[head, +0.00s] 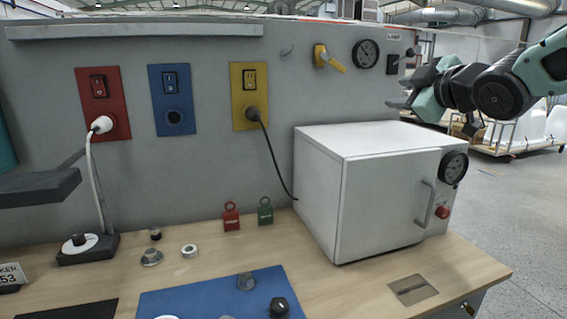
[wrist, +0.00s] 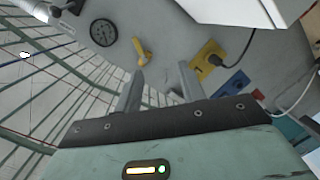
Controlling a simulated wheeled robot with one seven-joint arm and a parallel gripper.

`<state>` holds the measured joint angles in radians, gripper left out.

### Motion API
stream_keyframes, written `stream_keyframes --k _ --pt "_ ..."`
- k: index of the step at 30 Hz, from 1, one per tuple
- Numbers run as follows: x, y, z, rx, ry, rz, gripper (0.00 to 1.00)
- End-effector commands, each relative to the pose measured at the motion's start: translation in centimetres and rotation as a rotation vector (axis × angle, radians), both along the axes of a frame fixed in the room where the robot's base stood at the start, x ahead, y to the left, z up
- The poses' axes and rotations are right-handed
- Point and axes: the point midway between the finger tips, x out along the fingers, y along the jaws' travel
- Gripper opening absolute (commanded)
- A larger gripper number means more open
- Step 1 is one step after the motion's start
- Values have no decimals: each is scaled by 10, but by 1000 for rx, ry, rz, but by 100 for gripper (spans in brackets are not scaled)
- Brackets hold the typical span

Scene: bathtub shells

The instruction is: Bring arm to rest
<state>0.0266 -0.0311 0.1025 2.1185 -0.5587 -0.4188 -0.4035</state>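My gripper (head: 398,92) is at the upper right of the head view, raised above and behind the right part of the white oven-like box. It points left toward the grey panel. In the wrist view my gripper (wrist: 158,88) shows two fingers apart with nothing between them. The yellow valve handle (wrist: 144,50) on the panel lies beyond the fingertips, apart from them. The arm reaches in from the right edge of the head view.
The white box (head: 385,190) with a shut door stands on the wooden bench (head: 345,285). The panel holds a yellow handle (head: 328,58), a round gauge (head: 366,54) and red, blue and yellow switch plates. Two padlocks (head: 232,217) stand left of the box. Open floor lies right.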

Motion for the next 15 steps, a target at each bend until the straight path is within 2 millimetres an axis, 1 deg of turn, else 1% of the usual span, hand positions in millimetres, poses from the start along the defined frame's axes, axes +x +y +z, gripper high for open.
stream_keyframes --k 1,2,5,8,11,12,14,15 --pt "-4 8 -11 14 40 -1 40" --pt "-7 11 -16 22 60 -4 40" --pt "-19 26 -40 56 158 -17 40" --pt "-36 42 -68 88 273 -34 40" --pt "-60 59 -101 116 411 -56 40" --pt "-74 67 -117 126 480 -68 40" --pt "-100 80 -143 139 597 -91 40" --pt "-121 87 -161 142 681 -108 40"
